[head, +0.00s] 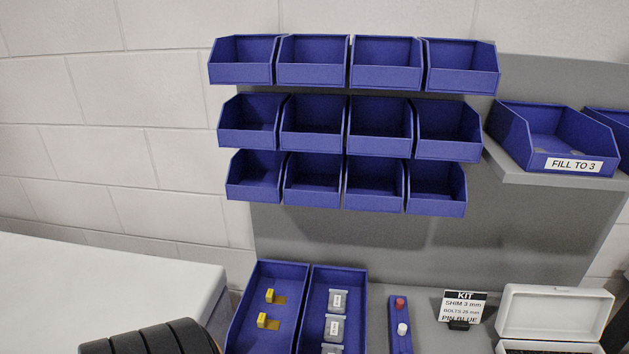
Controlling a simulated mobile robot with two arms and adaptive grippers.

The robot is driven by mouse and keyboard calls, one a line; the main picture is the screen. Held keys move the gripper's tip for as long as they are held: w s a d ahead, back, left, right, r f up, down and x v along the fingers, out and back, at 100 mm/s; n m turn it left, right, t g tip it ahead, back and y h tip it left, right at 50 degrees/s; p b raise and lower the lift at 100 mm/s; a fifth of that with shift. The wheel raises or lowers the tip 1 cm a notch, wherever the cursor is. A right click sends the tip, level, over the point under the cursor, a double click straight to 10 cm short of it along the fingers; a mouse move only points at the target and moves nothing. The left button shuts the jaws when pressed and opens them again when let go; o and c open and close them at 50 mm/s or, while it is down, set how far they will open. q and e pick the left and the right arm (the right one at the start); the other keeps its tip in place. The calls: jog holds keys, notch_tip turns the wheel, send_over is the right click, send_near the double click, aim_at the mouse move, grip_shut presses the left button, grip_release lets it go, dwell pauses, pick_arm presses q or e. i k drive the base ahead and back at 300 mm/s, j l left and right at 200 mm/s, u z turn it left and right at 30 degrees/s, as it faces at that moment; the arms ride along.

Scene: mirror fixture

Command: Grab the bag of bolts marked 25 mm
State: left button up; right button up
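Several grey bags with white labels lie in a row in a blue tray (317,275) at the bottom centre of the head view. The far bag (337,309) and the middle bag (335,330) show clearly; the near one (331,349) is cut by the picture's lower edge. Their labels are too small to read, so I cannot tell which is marked 25 mm. A kit card (464,306) right of them reads SHIM 3 mm, BOLTS 25 mm, PIN BLUE. Neither of my grippers can be made out in this view.
A blue tray (292,268) left of the bags holds yellow pieces (269,296). A narrow blue holder (394,340) carries red and white pegs. An open white case (553,314) stands right. Empty blue bins (313,70) hang above; a shelf bin (545,137) reads FILL TO 3.

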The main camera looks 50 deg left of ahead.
aim_at(334, 328)
jog(key=u, duration=1.5)
